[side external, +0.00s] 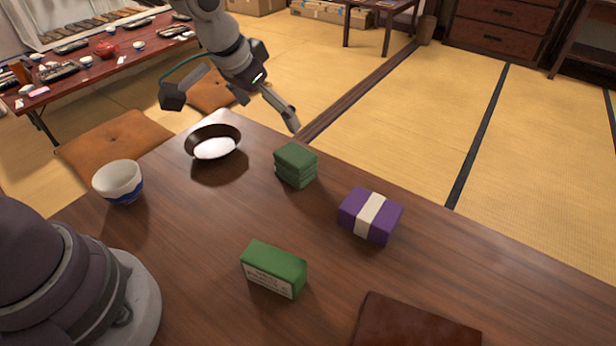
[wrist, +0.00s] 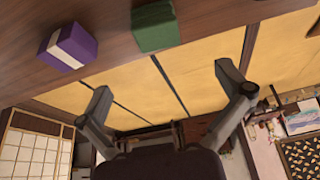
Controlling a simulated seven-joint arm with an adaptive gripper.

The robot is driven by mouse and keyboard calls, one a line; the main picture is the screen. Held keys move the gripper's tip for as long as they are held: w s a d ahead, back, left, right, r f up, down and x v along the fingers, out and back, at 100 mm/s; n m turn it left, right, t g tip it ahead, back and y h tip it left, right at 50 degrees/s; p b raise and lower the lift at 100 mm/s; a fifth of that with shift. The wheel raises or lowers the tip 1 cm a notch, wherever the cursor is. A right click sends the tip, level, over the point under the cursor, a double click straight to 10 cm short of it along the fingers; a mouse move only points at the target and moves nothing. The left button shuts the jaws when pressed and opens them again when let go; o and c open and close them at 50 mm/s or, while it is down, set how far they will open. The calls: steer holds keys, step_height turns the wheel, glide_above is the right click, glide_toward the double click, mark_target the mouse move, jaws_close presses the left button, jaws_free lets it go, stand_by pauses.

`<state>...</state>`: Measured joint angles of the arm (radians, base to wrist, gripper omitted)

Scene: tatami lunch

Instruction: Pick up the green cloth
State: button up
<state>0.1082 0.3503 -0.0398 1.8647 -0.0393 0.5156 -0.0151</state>
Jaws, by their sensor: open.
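The green cloth (side external: 295,166) is a small folded stack on the wooden table, right of a dark bowl in the side view. It also shows at the top of the wrist view (wrist: 155,26). My gripper (side external: 270,108) is raised near the table's far edge, up and left of the cloth in the side view. In the wrist view my gripper (wrist: 162,80) has its two fingers spread wide with nothing between them. The cloth lies beyond the fingertips, apart from them.
A purple box with a pale band (side external: 370,215) stands right of the cloth. A green labelled box (side external: 273,269) and a brown flat item (side external: 415,325) are nearer the camera. A dark bowl with white contents (side external: 213,142) and a white-blue cup (side external: 119,181) stand left.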

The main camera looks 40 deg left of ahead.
mark_target(296, 154)
steer(key=x, duration=1.4)
steer(key=shift+d+f, duration=0.1)
steer(key=shift+d, duration=0.2)
steer(key=c, duration=1.1)
steer(key=shift+c, duration=0.2)
